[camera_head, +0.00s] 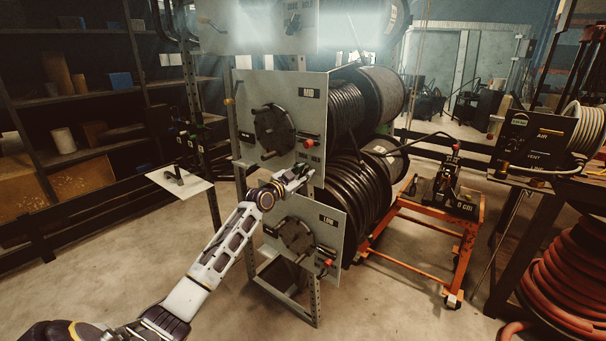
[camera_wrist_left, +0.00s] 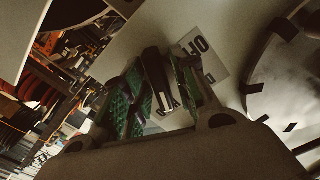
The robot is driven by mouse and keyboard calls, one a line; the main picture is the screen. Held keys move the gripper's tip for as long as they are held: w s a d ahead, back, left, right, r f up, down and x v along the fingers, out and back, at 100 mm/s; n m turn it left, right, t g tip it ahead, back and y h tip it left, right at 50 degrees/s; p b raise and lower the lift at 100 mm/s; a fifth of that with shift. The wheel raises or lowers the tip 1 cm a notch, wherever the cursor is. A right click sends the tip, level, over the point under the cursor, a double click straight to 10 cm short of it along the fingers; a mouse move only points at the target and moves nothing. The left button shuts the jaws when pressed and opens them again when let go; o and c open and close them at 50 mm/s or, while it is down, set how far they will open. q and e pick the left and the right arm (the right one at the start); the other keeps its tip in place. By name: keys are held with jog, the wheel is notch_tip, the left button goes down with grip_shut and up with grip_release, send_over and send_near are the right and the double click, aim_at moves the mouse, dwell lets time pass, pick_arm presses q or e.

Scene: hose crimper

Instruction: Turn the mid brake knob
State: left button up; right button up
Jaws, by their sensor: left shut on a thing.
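The mid panel (camera_head: 255,95) is a pale plate with a MID label (camera_head: 309,93) at its upper right and a round dark crank disc (camera_head: 273,130). My left gripper (camera_head: 300,176) is at the panel's lower right corner, below a red-tipped part (camera_head: 307,142) and small printed lettering. In the left wrist view, the green-padded fingers (camera_wrist_left: 163,90) are shut on a dark, narrow knob (camera_wrist_left: 154,72) that stands against the panel beside a white label reading OFF (camera_wrist_left: 200,48). The gripper hides the knob in the head view. My right gripper is out of view.
The low panel (camera_head: 325,240), with a red knob (camera_head: 327,263), is just below my left gripper. Black hose reels (camera_head: 350,115) stand behind the panels. An orange cart (camera_head: 420,235) is at the right.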

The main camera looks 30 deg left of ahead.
pick_arm(q)
jog(key=shift+n, duration=0.3)
jog(key=n+p, duration=0.2)
jog(key=n, duration=0.2)
jog(key=n+p, duration=0.2)
jog(key=n, duration=0.3)
jog(key=shift+n, duration=0.9)
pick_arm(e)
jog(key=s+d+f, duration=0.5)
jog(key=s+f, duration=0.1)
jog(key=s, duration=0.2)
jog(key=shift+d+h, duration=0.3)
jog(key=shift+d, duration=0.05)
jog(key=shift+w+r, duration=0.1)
pick_arm(q)
jog(key=o, duration=0.7)
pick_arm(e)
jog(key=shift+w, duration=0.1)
pick_arm(q)
jog(key=shift+s, duration=0.1)
